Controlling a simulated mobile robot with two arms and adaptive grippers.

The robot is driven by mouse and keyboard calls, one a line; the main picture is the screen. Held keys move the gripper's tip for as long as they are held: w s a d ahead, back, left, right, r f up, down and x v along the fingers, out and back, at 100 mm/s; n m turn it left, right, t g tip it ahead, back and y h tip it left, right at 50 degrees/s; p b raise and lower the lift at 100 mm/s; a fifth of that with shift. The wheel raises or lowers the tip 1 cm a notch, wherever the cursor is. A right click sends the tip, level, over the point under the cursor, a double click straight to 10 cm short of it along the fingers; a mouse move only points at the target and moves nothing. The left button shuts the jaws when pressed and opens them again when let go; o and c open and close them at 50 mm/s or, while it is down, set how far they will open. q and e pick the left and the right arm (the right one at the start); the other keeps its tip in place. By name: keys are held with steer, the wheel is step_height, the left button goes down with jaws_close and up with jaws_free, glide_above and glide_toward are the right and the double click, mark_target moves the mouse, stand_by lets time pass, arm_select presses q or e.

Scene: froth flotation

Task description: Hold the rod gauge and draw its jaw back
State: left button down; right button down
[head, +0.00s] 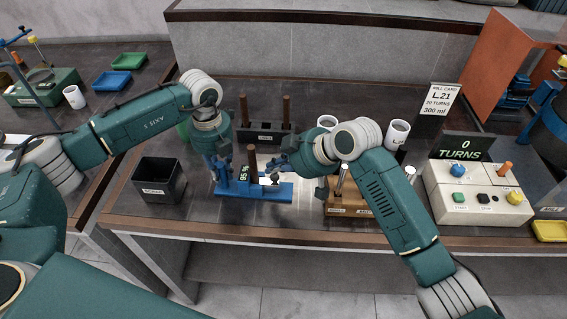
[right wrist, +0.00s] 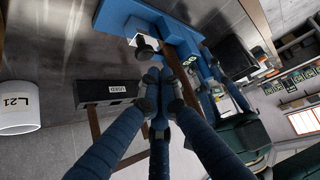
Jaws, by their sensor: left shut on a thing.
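The blue rod gauge (head: 262,191) stands on the table, with a green number display (head: 243,174) and an upright brown rod (head: 252,158) at it. A small dark knob (head: 275,177) sits at its right part; the knob (right wrist: 146,46) and blue body (right wrist: 165,25) also show in the right wrist view. My left gripper (head: 221,173) is shut on the gauge's left end. My right gripper (head: 281,162) is just beside the knob and looks apart from it. In the right wrist view its fingers (right wrist: 160,82) converge near the knob; their gap is unclear.
A black rack (head: 264,139) with brown rods stands behind the gauge. A black bin (head: 160,180) is at left. A wooden block (head: 350,207) holding metal pieces stands close at right, partly behind my right arm. White cups (head: 397,132) and a control box (head: 476,190) are further right.

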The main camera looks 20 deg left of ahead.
mark_target(269, 181)
steer(key=shift+x, duration=1.5)
